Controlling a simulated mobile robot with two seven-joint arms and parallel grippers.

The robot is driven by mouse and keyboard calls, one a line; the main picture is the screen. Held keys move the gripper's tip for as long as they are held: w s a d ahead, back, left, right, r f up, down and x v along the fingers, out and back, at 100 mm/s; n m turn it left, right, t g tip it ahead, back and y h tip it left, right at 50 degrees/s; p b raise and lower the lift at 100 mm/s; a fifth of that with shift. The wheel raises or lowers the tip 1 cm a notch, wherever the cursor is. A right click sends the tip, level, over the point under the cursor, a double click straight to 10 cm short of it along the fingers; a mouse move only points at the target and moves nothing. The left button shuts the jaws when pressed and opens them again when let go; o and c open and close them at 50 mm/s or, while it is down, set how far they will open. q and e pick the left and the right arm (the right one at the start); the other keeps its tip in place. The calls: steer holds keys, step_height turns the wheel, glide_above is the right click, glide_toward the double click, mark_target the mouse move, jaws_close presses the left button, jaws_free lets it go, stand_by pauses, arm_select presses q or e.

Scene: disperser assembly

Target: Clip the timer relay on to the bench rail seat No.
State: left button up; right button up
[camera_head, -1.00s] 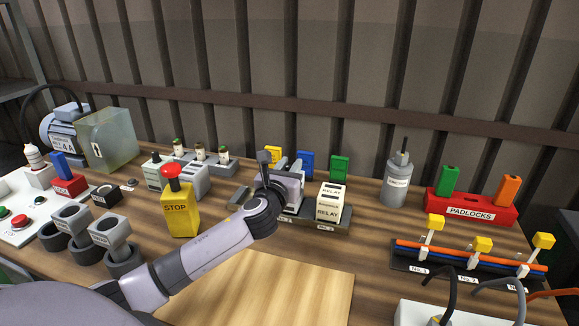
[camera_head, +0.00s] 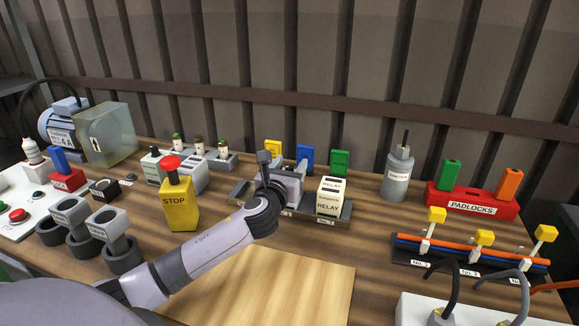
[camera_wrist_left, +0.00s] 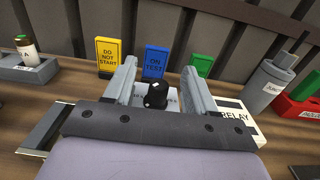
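The timer relay (camera_wrist_left: 172,101) is a pale block with a black knob (camera_wrist_left: 157,95) on its face, seen in the left wrist view between the fingers of my left gripper (camera_wrist_left: 158,78). In the head view my left gripper (camera_head: 287,172) is at the bench rail (camera_head: 343,211), and the fingers and wrist hide most of the block. The fingers stand apart on both sides of it with little visible gap; I cannot tell whether they press on it. Its underside and contact with the rail are hidden. My right gripper is out of view.
A white relay box (camera_head: 329,203) stands on the rail just right of my gripper. Yellow, blue (camera_head: 304,157) and green tags stand behind. The yellow STOP box (camera_head: 178,207) is left, the red padlock rack (camera_head: 472,205) right. A bare wooden board (camera_head: 270,285) lies in front.

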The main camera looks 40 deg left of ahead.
arm_select(q)
steer(key=shift+s+f, duration=0.1)
steer(key=v, duration=0.7)
stand_by(0.7)
